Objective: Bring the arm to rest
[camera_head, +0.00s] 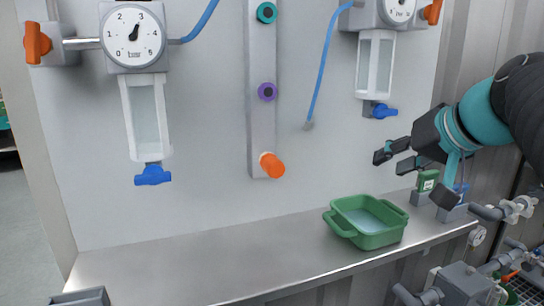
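My arm (484,112) reaches in from the right edge in the head view. My gripper (392,158) is in the air in front of the white panel, above and to the right of the green tub. Its two dark fingers point left and stand apart, with nothing seen between them. The arm is bent, and its upper part leaves the picture at the right.
A green tub (342,223) with liquid stands on the steel shelf (230,262). The panel carries gauges (133,37), clear vessels with blue valves (153,175) and an orange knob (271,165). A blue hose (322,75) hangs free. Pipes (490,268) crowd the lower right. The shelf's middle is clear.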

